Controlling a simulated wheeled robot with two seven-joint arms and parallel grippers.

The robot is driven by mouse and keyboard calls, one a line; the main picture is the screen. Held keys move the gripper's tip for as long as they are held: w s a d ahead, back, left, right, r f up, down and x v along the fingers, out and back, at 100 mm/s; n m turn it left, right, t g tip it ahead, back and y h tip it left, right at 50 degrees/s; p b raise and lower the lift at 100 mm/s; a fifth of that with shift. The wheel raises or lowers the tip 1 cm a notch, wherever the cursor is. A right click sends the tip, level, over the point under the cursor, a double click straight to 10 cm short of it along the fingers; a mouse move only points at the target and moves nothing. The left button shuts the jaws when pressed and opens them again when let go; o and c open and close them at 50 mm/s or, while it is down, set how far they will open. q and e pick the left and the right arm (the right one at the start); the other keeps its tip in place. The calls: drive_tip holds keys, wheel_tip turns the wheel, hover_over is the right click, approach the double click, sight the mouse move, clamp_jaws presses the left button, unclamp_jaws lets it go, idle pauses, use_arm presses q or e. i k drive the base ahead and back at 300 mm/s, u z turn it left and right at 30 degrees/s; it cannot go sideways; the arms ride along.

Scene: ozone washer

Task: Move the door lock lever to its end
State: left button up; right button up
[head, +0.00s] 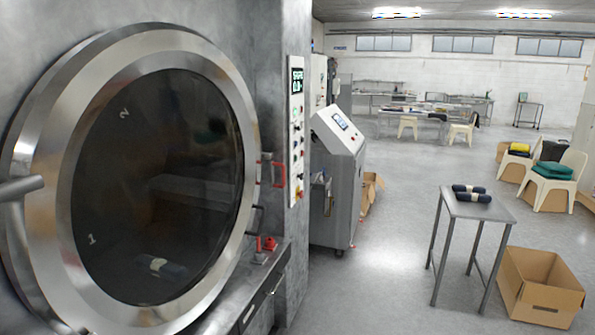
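The washer's large round door (236,90) fills the left of the head view, with a broad metal rim around dark glass. It looks closed. At the rim's right side is a red-gripped lever (279,174) on a metal bracket. A dark handle (257,218) sits lower on the rim's right edge. A small red part (268,244) stands below it on the ledge. I cannot tell for certain which of these is the door lock lever. Neither of my grippers shows in the head view.
A control panel (297,130) with buttons and a small display is right of the door. A grey console (338,180) stands beyond. A small metal table (478,207) holds dark rolled bundles, with an open cardboard box (540,300) beside it. The floor between console and table is clear.

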sight(265, 155)
drive_tip(key=z, duration=0.8)
drive_tip(key=i, duration=1.45)
drive_tip(key=u, duration=0.25)
drive_tip(key=i, duration=1.15)
drive_tip(key=u, duration=1.05)
